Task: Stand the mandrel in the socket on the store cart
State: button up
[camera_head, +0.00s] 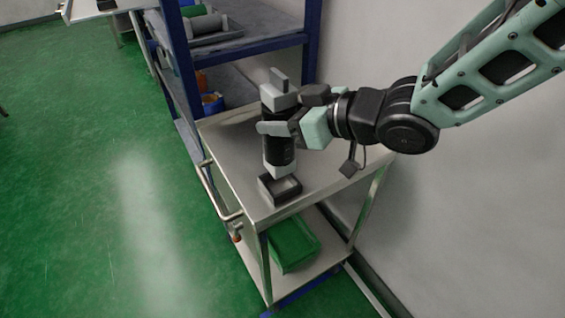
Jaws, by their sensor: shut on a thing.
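The mandrel (279,158) is an upright dark cylinder with a grey block-like top and a light lower end. My gripper (277,126) comes in from the right and is shut around its upper middle. The socket (281,190) is a small dark open box on the store cart (240,172), near the front of its metal top. The mandrel's lower end is directly above or at the back of the socket in this view. I cannot tell whether it touches the socket or is slightly inside it.
A blue-framed shelf (245,46) with rolls and containers stands behind the cart. A green bin (292,243) sits on the cart's lower shelf. A pale wall (430,220) runs close along the right. Green floor (90,180) lies open on the left.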

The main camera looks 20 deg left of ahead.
aim_at(293, 147)
jog(key=shift+f, duration=3.35)
jog(key=o, duration=1.5)
jog(key=shift+f, duration=0.1)
